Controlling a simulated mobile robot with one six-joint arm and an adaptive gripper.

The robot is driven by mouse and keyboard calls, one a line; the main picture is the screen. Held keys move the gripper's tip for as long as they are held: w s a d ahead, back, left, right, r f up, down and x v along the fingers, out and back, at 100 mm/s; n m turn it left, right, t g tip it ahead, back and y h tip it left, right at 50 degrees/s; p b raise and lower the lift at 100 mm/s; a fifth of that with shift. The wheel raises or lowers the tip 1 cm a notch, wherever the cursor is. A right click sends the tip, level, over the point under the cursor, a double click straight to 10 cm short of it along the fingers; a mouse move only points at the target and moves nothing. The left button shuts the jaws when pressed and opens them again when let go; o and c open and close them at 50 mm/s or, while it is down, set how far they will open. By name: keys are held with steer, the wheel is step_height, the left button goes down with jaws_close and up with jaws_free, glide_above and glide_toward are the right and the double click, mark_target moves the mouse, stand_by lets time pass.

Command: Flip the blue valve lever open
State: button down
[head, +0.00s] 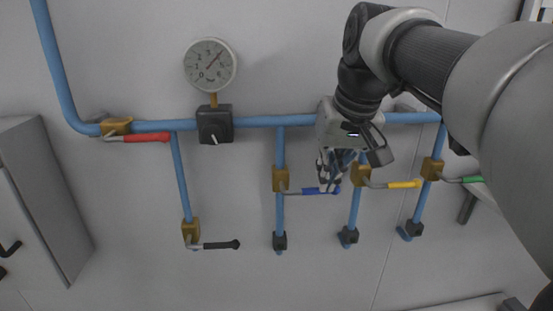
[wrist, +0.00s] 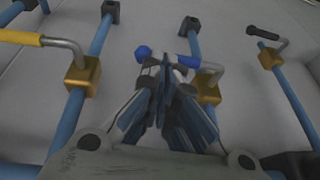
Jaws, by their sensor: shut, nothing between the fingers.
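The blue valve lever (head: 308,191) sticks out to the right, roughly level, from a brass valve body (head: 281,179) on a vertical blue pipe. My gripper (head: 329,187) is at the lever's outer end, its fingers overlapping part of the handle. The fingers are shut with nothing between them. In the wrist view the lever's blue knob (wrist: 143,52) shows just beyond the fingertips (wrist: 166,70), and its metal arm bends to the brass valve (wrist: 207,88) at right. The fingers hide part of the handle. I cannot tell whether they touch it.
A yellow lever (head: 403,184) and a green lever (head: 473,179) are to the right. A black lever (head: 220,245) is at lower left and a red lever (head: 146,138) at upper left. A pressure gauge (head: 210,65) sits above the horizontal pipe. The wall below the levers is mostly clear.

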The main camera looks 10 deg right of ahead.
mark_target(339, 190)
steer(key=shift+d+f, duration=0.1)
steer(key=shift+f, duration=0.05)
steer(key=shift+d+f+m+y+b, duration=0.2)
steer(key=shift+f+y+b, duration=0.3)
steer(key=shift+f+y, duration=0.25)
steer(key=shift+d+f+m+y+b, duration=0.2)
steer(key=shift+f+y+b, duration=0.35)
steer(key=shift+y, duration=0.3)
step_height(339, 190, down, 2)
steer(key=y+b, duration=0.1)
steer(key=y, duration=0.1)
steer(key=shift+f+y+b, duration=0.1)
steer(key=shift+y+b, duration=0.2)
steer(key=shift+b, duration=0.1)
steer(key=a+f+y+b, duration=0.2)
steer(key=a+f+b, duration=0.3)
steer(key=f+b, duration=0.1)
steer(key=shift+f+m+b, duration=0.25)
steer(key=shift+m+b, duration=0.15)
steer(key=shift+b, duration=0.15)
